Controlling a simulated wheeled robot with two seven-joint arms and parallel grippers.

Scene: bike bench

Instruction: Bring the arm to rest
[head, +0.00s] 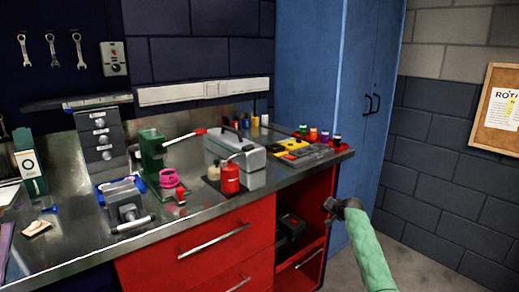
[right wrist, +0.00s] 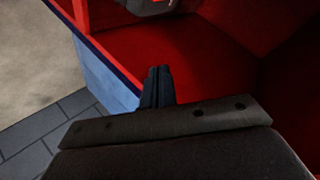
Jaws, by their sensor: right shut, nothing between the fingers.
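My right arm, in a green sleeve, comes in from the bottom right of the head view. Its dark gripper (head: 332,212) is in front of the open red compartment at the right end of the bench. In the right wrist view the fingers (right wrist: 158,72) are together, with nothing between them. They point toward the red interior of the compartment (right wrist: 200,52). A dark object with a red mark (right wrist: 145,5) shows at the top edge of that view. My left gripper is not in view.
The metal bench top (head: 225,207) carries a vise (head: 126,204), a grey toolbox (head: 235,153), a red can (head: 230,178) and several small bottles. A dark item (head: 290,228) sits in the open compartment. A blue cabinet (head: 310,70) stands behind. Floor is clear at the lower right.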

